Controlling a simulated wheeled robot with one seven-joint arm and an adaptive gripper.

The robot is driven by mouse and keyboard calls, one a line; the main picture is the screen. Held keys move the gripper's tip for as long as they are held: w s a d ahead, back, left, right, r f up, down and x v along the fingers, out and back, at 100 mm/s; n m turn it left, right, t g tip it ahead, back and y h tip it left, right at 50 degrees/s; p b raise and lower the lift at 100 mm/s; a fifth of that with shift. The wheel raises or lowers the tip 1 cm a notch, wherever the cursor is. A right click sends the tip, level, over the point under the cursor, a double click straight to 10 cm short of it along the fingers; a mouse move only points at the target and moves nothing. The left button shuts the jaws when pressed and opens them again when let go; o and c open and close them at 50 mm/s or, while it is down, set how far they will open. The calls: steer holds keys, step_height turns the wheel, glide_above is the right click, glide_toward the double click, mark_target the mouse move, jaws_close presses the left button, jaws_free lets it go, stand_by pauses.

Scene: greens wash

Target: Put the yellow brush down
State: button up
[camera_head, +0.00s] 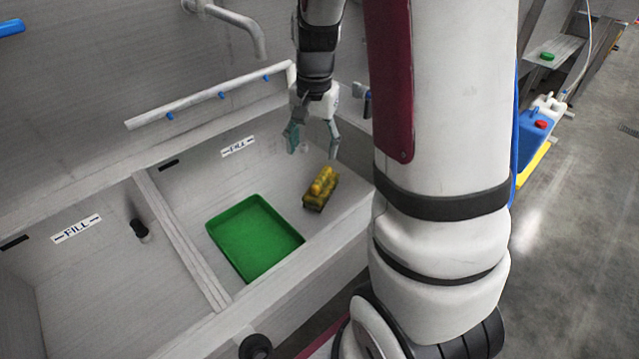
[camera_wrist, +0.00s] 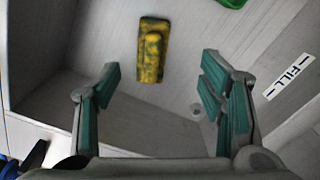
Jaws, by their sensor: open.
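The yellow brush (camera_head: 321,189), mottled with dark green, lies on the floor of the right sink basin, to the right of a green tray. It also shows in the wrist view (camera_wrist: 152,50), beyond my fingertips and between their lines. My gripper (camera_head: 312,150) is above the brush in the head view, with its fingers spread and nothing between them. In the wrist view my gripper (camera_wrist: 155,80) has its green-padded fingers wide apart, and the brush is clear of both.
The green tray (camera_head: 253,239) lies in the same basin, left of the brush. A divider (camera_head: 181,240) separates this basin from the empty-looking left one. A faucet (camera_head: 240,25) and a rail with blue nozzles (camera_head: 210,95) are behind. A blue jug (camera_head: 533,135) stands at right.

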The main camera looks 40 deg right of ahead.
steer(key=s+a+r+n+t, duration=0.1)
steer(key=s+a+r+n, duration=0.5)
steer(key=s+a+r, duration=0.4)
steer(key=s+a+r+n, duration=0.1)
steer(key=s+a+n, duration=0.2)
steer(key=s, duration=0.3)
steer(key=s+a+r+n+t, duration=0.1)
steer(key=s+a+r+n, duration=0.1)
steer(key=s, duration=0.3)
steer(key=shift+s+a+n, duration=0.35)
steer(key=shift+a+n, duration=0.05)
steer(key=shift+a, duration=0.4)
